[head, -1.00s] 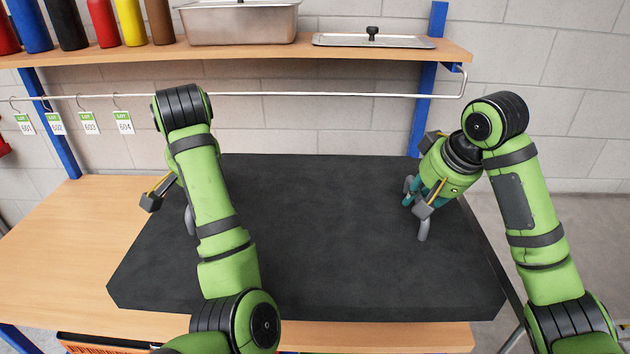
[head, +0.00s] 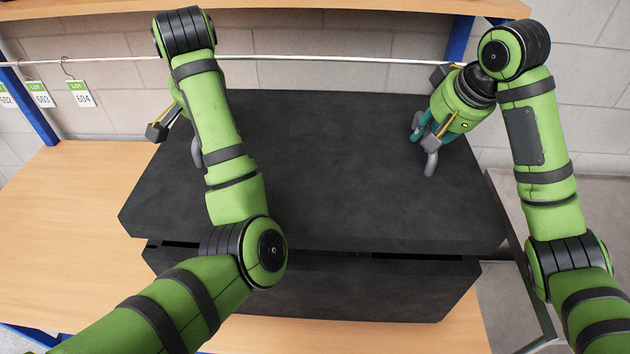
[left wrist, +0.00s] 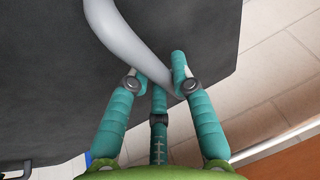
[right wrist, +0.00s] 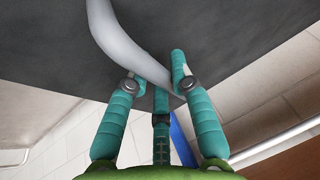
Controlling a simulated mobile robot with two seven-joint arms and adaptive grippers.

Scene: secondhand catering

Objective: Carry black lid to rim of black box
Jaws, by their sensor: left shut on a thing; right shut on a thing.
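The black lid (head: 330,170) is a wide, flat dark slab, roughly level, above the black box (head: 370,290), whose front wall shows below it. Dark slits show between them at the front; I cannot tell whether they touch. My left gripper (left wrist: 157,78) is shut on the lid's curved grey left handle (left wrist: 135,38); in the head view my arm hides most of this grip. My right gripper (head: 424,140) is shut on the right grey handle (head: 431,163), also seen in the right wrist view (right wrist: 125,42). The box's rim is mostly hidden under the lid.
The wooden bench (head: 70,220) is clear on the left. A rail (head: 330,58) with hanging lot tags (head: 79,94) runs behind the lid, below a wooden shelf (head: 350,5). Blue posts (head: 40,112) stand at the back.

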